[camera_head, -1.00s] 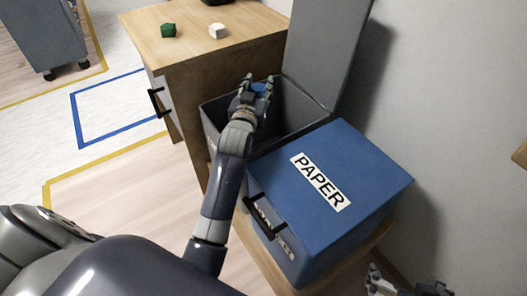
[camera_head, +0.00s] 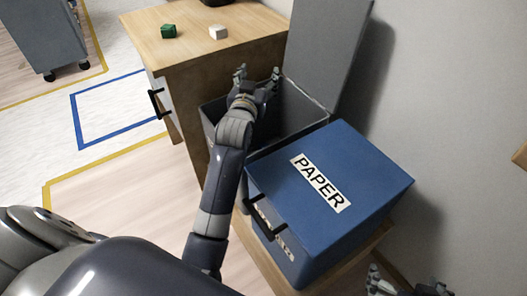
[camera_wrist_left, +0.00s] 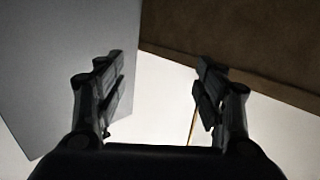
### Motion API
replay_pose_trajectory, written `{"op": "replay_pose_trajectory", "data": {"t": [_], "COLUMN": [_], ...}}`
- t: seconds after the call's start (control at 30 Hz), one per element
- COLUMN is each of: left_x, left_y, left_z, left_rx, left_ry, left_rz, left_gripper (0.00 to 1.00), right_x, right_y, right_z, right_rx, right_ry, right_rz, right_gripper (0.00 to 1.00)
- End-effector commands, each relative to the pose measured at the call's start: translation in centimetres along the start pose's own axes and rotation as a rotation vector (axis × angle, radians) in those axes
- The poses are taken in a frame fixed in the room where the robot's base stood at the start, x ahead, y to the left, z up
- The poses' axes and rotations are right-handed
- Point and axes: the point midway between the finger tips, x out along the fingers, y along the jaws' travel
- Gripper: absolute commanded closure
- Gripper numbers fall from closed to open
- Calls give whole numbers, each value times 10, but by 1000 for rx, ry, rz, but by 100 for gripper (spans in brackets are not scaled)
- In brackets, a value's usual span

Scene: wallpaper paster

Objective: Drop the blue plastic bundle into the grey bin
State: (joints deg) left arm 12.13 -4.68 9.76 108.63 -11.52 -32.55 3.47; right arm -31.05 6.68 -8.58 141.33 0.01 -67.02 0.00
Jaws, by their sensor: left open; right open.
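The grey bin (camera_head: 298,108) stands between the wooden cabinet and the blue PAPER box in the head view, its tall lid (camera_head: 328,45) raised at the back. My left gripper (camera_head: 257,76) is over the bin opening, fingers spread and empty. In the left wrist view the open fingers (camera_wrist_left: 160,80) have nothing between them. The blue plastic bundle is not visible in either view now; the arm and the bin walls hide part of the bin's inside. My right gripper (camera_head: 405,285) is open at the bottom right edge, partly cut off.
The blue box labelled PAPER (camera_head: 365,190) stands directly in front of the bin. The wooden cabinet (camera_head: 265,50) behind it carries a green block (camera_head: 168,31) and a white block (camera_head: 218,32). A wall is close on the right. Floor on the left is open.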

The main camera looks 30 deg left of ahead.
Motion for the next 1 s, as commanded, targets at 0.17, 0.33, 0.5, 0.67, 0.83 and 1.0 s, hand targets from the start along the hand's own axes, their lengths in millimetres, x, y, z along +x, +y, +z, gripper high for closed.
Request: {"op": "replay_pose_trajectory", "data": {"t": [0.17,0.33,0.5,0.67,0.83,1.0], "left_x": [-2,-3,-3,-3,-3,-3], "left_y": [0,0,0,0,0,0], "left_z": [-38,-58,-65,-65,-65,-64], "left_rx": [0,0,1,1,1,0], "left_ry": [5,2,0,0,-1,-1], "left_rz": [-1,-1,-1,-1,-1,-1], "left_gripper": [36,36,36,36,36,36], "right_x": [0,0,0,0,0,0], "right_y": [0,0,0,0,0,0], "right_z": [0,0,0,0,0,0], "right_rx": [0,0,0,0,0,0], "right_ry": [0,0,0,0,0,-1], "right_rz": [0,0,0,0,0,0], "right_gripper": [0,0,0,0,0,0]}}
